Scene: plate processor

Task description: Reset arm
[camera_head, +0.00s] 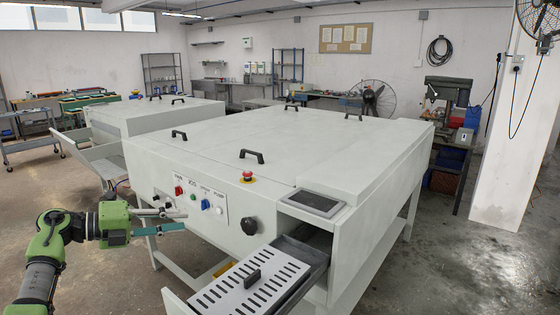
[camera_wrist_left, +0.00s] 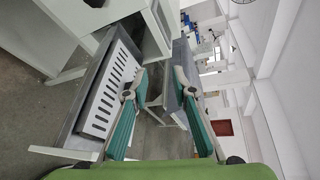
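My left gripper (camera_head: 172,220) is at the lower left in the head view, in front of the white plate processor (camera_head: 270,150) and left of its control panel (camera_head: 198,202). Its teal-padded fingers are apart with nothing between them. The wrist view also shows this left gripper (camera_wrist_left: 160,85) open and empty. My green left arm comes in from the lower left. My right gripper is in neither view.
A drawer with a slotted plate (camera_head: 254,288) stands pulled out at the processor's front right. It also shows in the wrist view (camera_wrist_left: 112,88). A second white machine (camera_head: 155,115) stands behind left. Bare floor lies at the left and right.

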